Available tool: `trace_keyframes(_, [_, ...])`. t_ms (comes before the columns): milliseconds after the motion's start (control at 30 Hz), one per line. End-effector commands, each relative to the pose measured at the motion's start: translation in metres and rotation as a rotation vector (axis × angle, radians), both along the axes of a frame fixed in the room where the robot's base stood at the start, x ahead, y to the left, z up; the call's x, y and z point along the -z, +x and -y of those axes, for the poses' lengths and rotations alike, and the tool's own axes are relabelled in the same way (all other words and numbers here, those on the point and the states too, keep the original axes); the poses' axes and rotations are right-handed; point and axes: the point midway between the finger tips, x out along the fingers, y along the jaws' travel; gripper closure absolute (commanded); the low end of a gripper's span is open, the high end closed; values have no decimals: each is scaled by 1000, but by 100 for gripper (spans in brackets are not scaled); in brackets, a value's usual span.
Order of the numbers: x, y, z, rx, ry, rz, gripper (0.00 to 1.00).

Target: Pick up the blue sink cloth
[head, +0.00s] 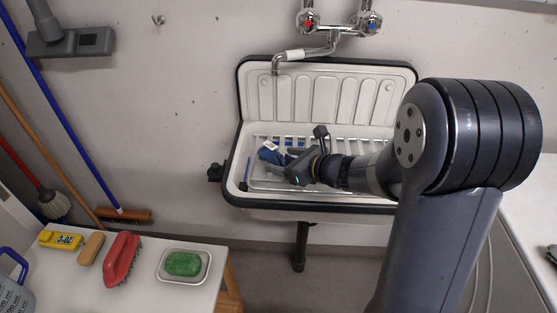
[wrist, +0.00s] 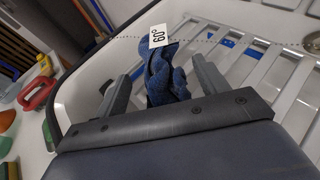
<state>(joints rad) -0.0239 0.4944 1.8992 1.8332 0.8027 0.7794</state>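The blue sink cloth (head: 270,154) lies bunched on the white grate in the left part of the sink, with a white "60°" tag on it. In the wrist view the cloth (wrist: 168,75) shows between the two fingers of my gripper (wrist: 160,85). The fingers stand apart, with a visible gap between each finger and the cloth. In the head view my gripper (head: 286,167) reaches into the sink from the right, at the cloth. The lower end of the cloth is hidden behind the gripper body in the wrist view.
The white sink (head: 325,80) has a dark raised rim around the cloth. A tap (head: 310,53) hangs above its back. At left, a white table (head: 145,285) holds a green soap in a dish (head: 183,264), a red brush (head: 122,258) and a yellow device (head: 62,240).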

Motion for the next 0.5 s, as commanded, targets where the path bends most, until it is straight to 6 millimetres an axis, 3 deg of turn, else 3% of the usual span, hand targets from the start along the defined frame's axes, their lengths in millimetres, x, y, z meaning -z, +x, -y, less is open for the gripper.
trace_keyframes(500, [0, 0, 0, -1, -1, -1, 73])
